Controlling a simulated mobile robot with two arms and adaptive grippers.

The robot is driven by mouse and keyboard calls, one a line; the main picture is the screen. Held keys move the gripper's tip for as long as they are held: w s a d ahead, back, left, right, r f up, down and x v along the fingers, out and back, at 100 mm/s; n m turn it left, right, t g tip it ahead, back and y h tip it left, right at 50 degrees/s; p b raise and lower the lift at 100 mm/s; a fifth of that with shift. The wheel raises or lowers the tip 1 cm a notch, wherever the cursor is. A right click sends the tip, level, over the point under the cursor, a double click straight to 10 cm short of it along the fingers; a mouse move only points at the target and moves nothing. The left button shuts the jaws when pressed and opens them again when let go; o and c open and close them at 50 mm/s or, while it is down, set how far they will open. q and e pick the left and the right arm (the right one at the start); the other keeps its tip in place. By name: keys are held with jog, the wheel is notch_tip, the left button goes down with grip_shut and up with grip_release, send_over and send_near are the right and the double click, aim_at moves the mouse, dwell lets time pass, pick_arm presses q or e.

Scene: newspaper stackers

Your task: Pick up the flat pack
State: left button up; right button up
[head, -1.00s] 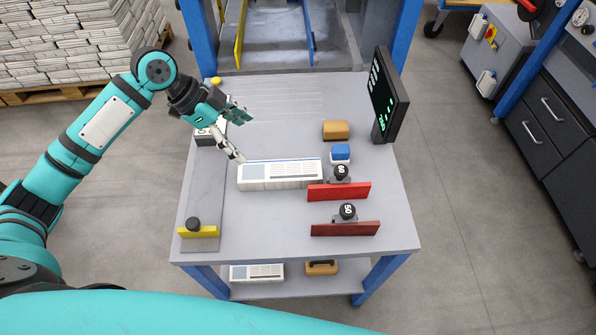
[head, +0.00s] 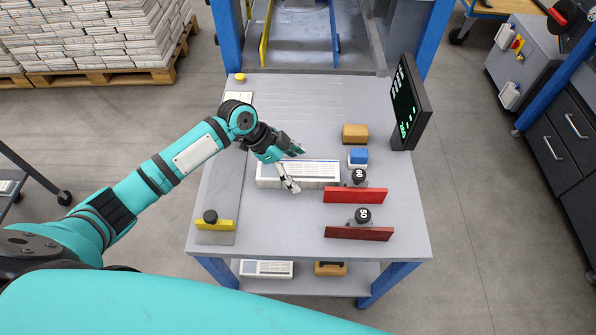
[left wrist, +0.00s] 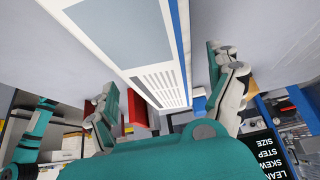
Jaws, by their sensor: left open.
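The flat pack (head: 325,173) is a white, newspaper-like bundle lying flat on the grey table, left of the middle. My left gripper (head: 297,168) is open over the pack, one finger toward its far side and one toward its near side. The gripper hides part of the pack's top. In the left wrist view the pack (left wrist: 150,72) lies between the two spread fingers (left wrist: 168,103), with clear gaps beside it. I cannot tell the exact height of the fingertips above the table. My right gripper is out of view.
Two red bars (head: 357,195) (head: 360,233) with black knobs stand right and front. A blue-topped block (head: 358,156), a tan block (head: 355,132) and a dark display (head: 408,105) stand right. A yellow stop (head: 215,224) is front left. Another white pack (head: 266,268) lies on the lower shelf.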

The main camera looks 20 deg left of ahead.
pick_arm(q)
jog(key=shift+x, duration=0.8)
jog(key=shift+c, duration=0.5)
jog(key=c, duration=1.3)
jog(key=shift+c, duration=1)
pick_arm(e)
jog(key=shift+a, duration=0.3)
